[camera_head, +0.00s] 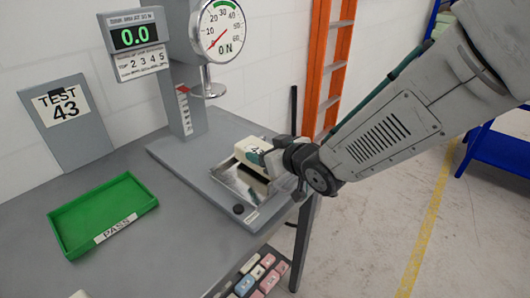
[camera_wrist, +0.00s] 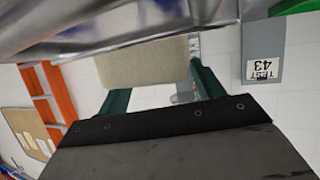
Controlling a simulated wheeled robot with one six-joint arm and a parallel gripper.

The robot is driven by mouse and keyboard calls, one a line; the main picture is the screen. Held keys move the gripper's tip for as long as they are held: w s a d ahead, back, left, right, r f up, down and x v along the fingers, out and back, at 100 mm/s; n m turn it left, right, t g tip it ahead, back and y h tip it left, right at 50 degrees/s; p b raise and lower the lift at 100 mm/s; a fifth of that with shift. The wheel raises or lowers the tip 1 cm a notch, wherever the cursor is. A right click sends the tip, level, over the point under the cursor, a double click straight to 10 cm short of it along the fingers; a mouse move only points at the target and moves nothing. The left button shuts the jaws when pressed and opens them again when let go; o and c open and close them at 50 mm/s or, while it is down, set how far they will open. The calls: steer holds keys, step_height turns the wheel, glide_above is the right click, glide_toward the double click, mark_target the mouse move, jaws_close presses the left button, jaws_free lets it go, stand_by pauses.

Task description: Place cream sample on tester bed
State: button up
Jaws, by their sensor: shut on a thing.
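The cream sample (camera_head: 250,152) is a small pale block with a dark mark on it. In the wrist view the cream sample (camera_wrist: 145,62) sits between the green fingers of my gripper (camera_wrist: 150,85), close to the shiny metal surface (camera_wrist: 110,20). I cannot tell whether the sample touches the bed. My gripper hides part of the sample and of the bed.
The round gauge (camera_head: 222,30) with its presser foot (camera_head: 208,88) hangs above the bed's back left. A display (camera_head: 134,37) reads 0.0. A green PASS tray (camera_head: 100,213) lies empty at left. Several coloured blocks (camera_head: 258,272) lie below the table's front edge. A TEST 43 sign (camera_head: 63,112) stands behind.

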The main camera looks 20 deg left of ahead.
steer(key=shift+f, duration=0.45)
steer(key=shift+f, duration=0.15)
steer(key=o, duration=1.1)
steer(key=shift+o, duration=0.2)
steer(key=shift+s+d+r, duration=0.1)
steer(key=shift+d+r, duration=0.05)
steer(key=shift+r, duration=0.1)
steer(key=v, duration=1.1)
steer(key=shift+d, duration=0.25)
steer(key=shift+s, duration=0.1)
